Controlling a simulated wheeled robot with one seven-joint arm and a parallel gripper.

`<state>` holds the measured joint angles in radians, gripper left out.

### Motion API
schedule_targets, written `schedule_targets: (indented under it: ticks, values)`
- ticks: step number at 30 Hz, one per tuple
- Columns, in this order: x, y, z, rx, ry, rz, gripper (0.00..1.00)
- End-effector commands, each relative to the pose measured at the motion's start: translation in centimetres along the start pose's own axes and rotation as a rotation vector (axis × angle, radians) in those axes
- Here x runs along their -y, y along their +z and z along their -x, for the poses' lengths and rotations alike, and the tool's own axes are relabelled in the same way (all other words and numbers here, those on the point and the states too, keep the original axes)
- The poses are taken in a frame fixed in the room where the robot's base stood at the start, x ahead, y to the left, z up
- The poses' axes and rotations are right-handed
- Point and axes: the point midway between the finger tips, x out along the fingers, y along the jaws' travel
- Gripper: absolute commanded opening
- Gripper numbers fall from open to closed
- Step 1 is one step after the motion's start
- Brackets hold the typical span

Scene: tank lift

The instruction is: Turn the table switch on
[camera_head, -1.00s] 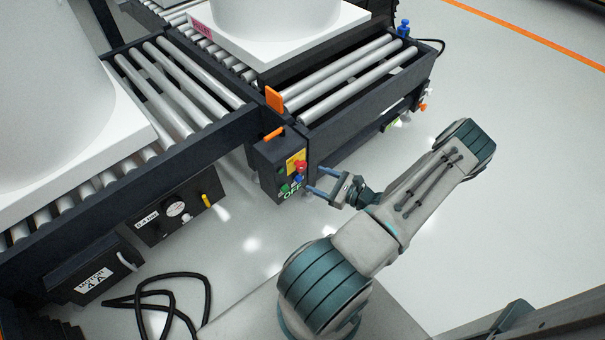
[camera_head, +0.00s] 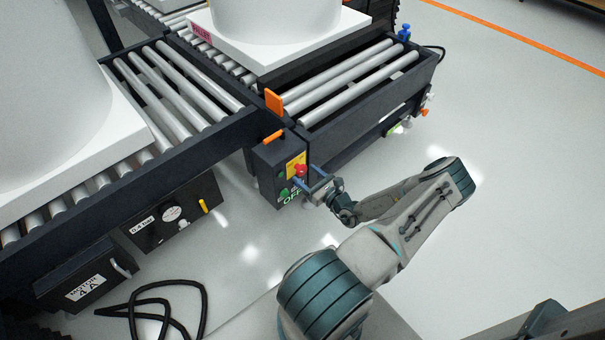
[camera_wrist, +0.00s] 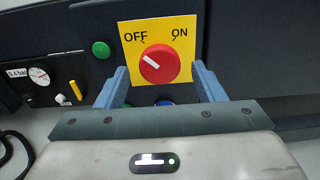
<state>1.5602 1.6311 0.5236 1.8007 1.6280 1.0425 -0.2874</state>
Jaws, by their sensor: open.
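The table switch is a red rotary knob (camera_wrist: 159,64) on a yellow plate (camera_wrist: 183,29) marked OFF at left and ON at right. Its white mark points up and left, toward OFF. In the head view the red knob (camera_head: 299,170) sits on the dark control box (camera_head: 268,165) at the conveyor corner. My gripper (camera_wrist: 160,82) is open, its two blue fingers on either side below the knob in the wrist view. In the head view my gripper (camera_head: 309,181) is right at the box front. Whether the fingers touch the knob I cannot tell.
A green button (camera_wrist: 101,49) is left of the plate, and a blue button (camera_wrist: 165,102) is partly hidden below it. Roller conveyors (camera_head: 350,75) carry large white loads behind. A black cable (camera_head: 165,290) lies on the floor at lower left.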

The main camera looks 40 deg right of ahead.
Motion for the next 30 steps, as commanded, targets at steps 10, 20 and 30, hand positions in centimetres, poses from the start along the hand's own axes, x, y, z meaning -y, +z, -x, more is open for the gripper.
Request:
schedule_targets:
  ticks: [10, 20, 30]
  values:
    - [0.0, 0.0, -2.7, -0.001, 0.001, 0.001, 0.63]
    - [0.0, 0.0, -2.7, -0.001, 0.001, 0.0, 0.32]
    - [0.0, 0.1, -2.7, 0.0, 0.001, -0.017, 0.18]
